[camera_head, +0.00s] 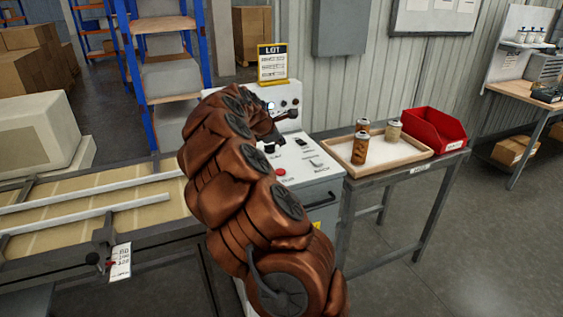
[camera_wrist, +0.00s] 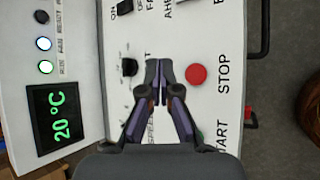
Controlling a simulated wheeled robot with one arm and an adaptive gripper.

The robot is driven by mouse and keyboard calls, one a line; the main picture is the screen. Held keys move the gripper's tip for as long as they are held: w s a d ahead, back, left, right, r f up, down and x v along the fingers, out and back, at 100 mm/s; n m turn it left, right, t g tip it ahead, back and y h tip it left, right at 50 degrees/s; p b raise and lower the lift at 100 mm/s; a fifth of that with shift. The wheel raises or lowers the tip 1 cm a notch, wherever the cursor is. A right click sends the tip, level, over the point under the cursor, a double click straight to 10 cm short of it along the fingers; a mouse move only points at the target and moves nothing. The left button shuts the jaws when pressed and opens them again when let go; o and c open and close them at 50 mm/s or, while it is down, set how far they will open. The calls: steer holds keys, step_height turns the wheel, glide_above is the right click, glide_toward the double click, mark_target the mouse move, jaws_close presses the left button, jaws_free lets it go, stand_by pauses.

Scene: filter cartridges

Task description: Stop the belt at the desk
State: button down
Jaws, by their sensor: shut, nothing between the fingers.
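The white control desk (camera_head: 318,172) stands at the end of the belt (camera_head: 150,205). Its red round STOP button (camera_wrist: 196,75) lies just right of my fingertips in the wrist view and also shows in the head view (camera_head: 280,172). My gripper (camera_wrist: 161,70) is shut and empty over the panel, between the STOP button and a black knob (camera_wrist: 129,67). I cannot tell how high the fingertips are above the panel. A green button by the word START (camera_wrist: 201,134) is partly hidden behind my finger. My arm covers part of the desk in the head view.
A display (camera_wrist: 58,117) reads 20 °C, with lit lamps above it. A black switch (camera_wrist: 124,8) sits at the panel's top. Right of the desk, a wooden tray (camera_head: 345,158) holds several cartridges beside a red bin (camera_head: 432,128). The floor at right is clear.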

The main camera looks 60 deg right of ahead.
steer(key=shift+d+f, duration=0.1)
steer(key=shift+d, duration=0.05)
steer(key=b, duration=0.4)
glide_above(279, 172)
steer(key=f, duration=0.6)
steer(key=shift+s+d, duration=0.15)
steer(key=shift+s, duration=0.05)
steer(key=shift+f, duration=1.35)
steer(key=shift+w+f, duration=0.1)
steer(key=shift+f, duration=0.35)
steer(key=shift+f, duration=0.4)
stand_by(0.9)
steer(key=shift+r, duration=0.1)
steer(key=shift+r+p, duration=0.4)
steer(key=shift+r, duration=0.4)
